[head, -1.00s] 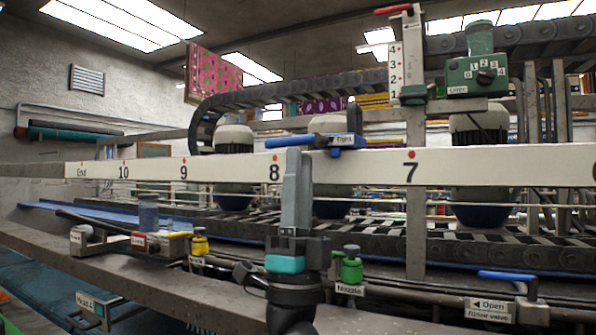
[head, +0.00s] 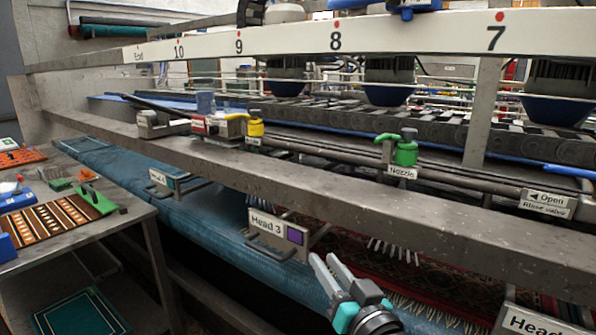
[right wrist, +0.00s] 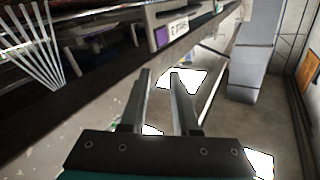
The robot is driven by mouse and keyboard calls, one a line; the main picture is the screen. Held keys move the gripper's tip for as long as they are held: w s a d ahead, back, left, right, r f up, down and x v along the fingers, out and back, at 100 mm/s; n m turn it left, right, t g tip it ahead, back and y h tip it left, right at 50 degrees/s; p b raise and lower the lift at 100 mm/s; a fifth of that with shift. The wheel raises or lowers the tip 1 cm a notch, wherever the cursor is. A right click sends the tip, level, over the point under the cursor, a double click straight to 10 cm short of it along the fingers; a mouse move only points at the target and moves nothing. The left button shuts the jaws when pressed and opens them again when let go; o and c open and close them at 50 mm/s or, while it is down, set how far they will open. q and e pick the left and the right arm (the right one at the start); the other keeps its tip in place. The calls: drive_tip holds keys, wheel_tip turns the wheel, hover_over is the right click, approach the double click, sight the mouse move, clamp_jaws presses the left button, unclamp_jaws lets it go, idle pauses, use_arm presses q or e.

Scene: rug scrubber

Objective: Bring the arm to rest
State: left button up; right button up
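My right gripper (head: 326,262) is low in the head view, in front of the blue rolled rug (head: 210,215) and just below and right of the "Head 3" plate (head: 278,234). Its two grey fingers point up and are parted. In the right wrist view the fingers (right wrist: 161,76) stand apart with nothing between them. The "Head 3" plate with its purple square also shows there (right wrist: 170,33), upside down and beyond the fingertips. My left gripper is in neither view now.
A grey beam (head: 330,186) runs across the machine above my gripper, with a green nozzle valve (head: 405,152) and a yellow valve (head: 255,128) behind it. A bench (head: 130,200) with rug samples stands at the left. White bristles (head: 385,250) hang at the right.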

drive_tip(key=s+d+f+g+h, duration=0.2)
drive_tip(key=s+f+g, duration=0.1)
drive_tip(key=s+f, duration=0.3)
drive_tip(key=s+d+f+g+h, duration=0.1)
drive_tip(key=s+d+f+g, duration=0.2)
drive_tip(key=f, duration=0.6)
drive_tip(key=s+d+f+n+g+h, duration=0.1)
drive_tip(key=s+d+f+g+h, duration=0.2)
drive_tip(key=s, duration=0.7)
drive_tip(key=s+d+f+g, duration=0.3)
drive_tip(key=s+f+g, duration=0.25)
drive_tip(key=s, duration=0.35)
drive_tip(key=s+d+f+x, duration=0.1)
drive_tip(key=s+x, duration=0.1)
drive_tip(key=x, duration=0.9)
drive_tip(key=s+x, duration=0.3)
drive_tip(key=x, duration=0.7)
drive_tip(key=s+d+f, duration=0.2)
drive_tip(key=s+f, duration=0.5)
drive_tip(key=s+d+f, duration=0.2)
drive_tip(key=s+f, duration=0.5)
drive_tip(key=shift+d+g+h, duration=0.35)
drive_tip(key=shift+g+h, duration=0.05)
drive_tip(key=shift+g, duration=0.05)
drive_tip(key=shift+s, duration=0.1)
